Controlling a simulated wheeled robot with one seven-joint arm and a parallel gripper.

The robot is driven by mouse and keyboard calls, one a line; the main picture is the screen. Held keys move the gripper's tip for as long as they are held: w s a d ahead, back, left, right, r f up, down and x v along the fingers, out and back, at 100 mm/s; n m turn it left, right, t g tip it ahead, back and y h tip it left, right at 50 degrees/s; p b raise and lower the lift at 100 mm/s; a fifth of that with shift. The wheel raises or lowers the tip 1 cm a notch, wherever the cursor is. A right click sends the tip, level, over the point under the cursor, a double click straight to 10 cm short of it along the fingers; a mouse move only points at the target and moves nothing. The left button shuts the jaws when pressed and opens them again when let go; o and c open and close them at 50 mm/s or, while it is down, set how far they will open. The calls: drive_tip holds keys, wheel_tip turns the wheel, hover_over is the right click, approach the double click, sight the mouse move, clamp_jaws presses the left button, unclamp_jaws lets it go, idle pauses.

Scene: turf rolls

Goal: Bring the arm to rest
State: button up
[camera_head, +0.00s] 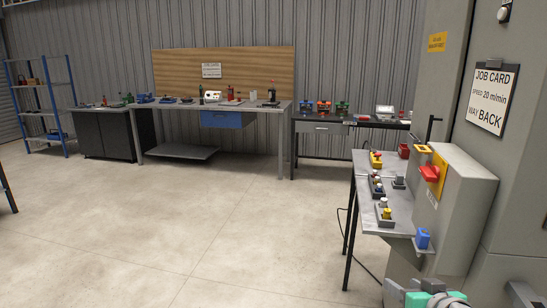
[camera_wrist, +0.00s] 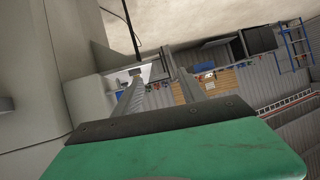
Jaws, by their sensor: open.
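My gripper (camera_wrist: 156,72) shows in the wrist view, its two grey fingers apart with nothing between them. The green and dark body of my gripper fills the lower part of that view. In the head view, part of my arm with green and grey pieces shows at the bottom right edge, below the grey control box (camera_head: 455,205). The gripper's fingers cannot be made out there. The wrist view is rolled well over, with the floor at the top and the far wall at the right.
A small side table (camera_head: 400,212) with several control boxes stands left of the control box, close to my arm. A blue block (camera_head: 422,238) sits near its front. A workbench (camera_head: 230,105) and a blue shelf (camera_head: 38,100) stand along the far wall. The middle floor is clear.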

drive_tip(key=a+f+n+g+y, duration=0.1)
drive_tip(key=a+f+g, duration=0.2)
drive_tip(key=a+f, duration=0.4)
drive_tip(key=s+a+f+g, duration=0.6)
drive_tip(key=s+a+g, duration=0.1)
drive_tip(key=s+a, duration=0.45)
wheel_tip(320, 180, up, 8)
drive_tip(key=w+d+p, duration=0.1)
drive_tip(key=w+p, duration=0.1)
drive_tip(key=p, duration=0.3)
drive_tip(key=shift+r+t+h, duration=0.25)
drive_tip(key=shift+t+h, duration=0.15)
